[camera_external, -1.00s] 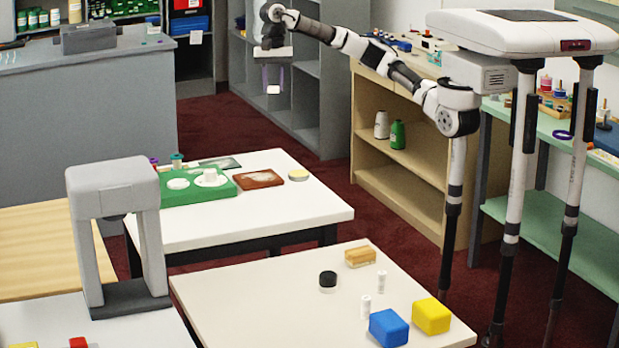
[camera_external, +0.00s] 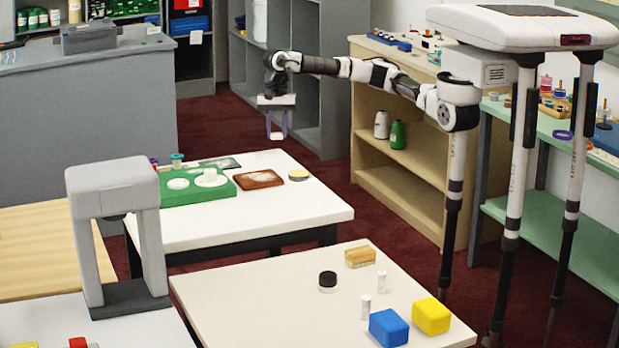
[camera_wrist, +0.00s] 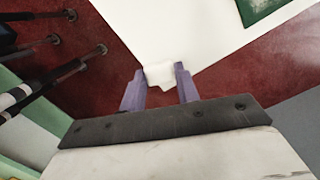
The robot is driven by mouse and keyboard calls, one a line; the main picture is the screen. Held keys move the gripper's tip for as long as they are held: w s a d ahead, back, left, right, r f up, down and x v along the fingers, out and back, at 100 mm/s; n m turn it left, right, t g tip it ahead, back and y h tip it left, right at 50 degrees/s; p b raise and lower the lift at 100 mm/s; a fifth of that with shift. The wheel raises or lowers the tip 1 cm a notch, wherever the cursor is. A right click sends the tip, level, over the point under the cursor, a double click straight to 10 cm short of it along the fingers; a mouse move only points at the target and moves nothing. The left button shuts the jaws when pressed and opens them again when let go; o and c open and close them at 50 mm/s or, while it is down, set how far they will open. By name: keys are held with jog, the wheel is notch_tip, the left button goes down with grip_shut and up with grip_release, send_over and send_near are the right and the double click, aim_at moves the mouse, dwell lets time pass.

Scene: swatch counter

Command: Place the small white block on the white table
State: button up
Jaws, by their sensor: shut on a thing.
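My gripper (camera_external: 276,125) is shut on the small white block (camera_external: 276,135) and holds it in the air in the external view. In the wrist view the block (camera_wrist: 159,76) sits between the two purple fingers of my gripper (camera_wrist: 160,80), over the edge of the white table. In the external view the block appears beyond the far right edge of the white table (camera_external: 290,210). The block's white blends with the table top in the wrist view, so its outline is hard to see.
On the white table are a green tray (camera_external: 222,188) with white pieces, a brown tray (camera_external: 257,179) and a yellow-topped round tin (camera_external: 299,175). The table's front right is bare. A nearer cream table (camera_external: 240,300) holds blue and yellow blocks. A wooden shelf (camera_external: 400,180) stands right.

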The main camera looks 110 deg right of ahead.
aim_at(277, 155)
jog(key=shift+f, duration=2.6)
jog(key=o, duration=0.9)
jog(key=shift+o, duration=0.2)
notch_tip(277, 155, up, 12)
jog(key=d+b, duration=0.1)
jog(key=shift+s+d, duration=0.2)
jog(key=shift+s, duration=0.1)
jog(key=shift+r, duration=0.1)
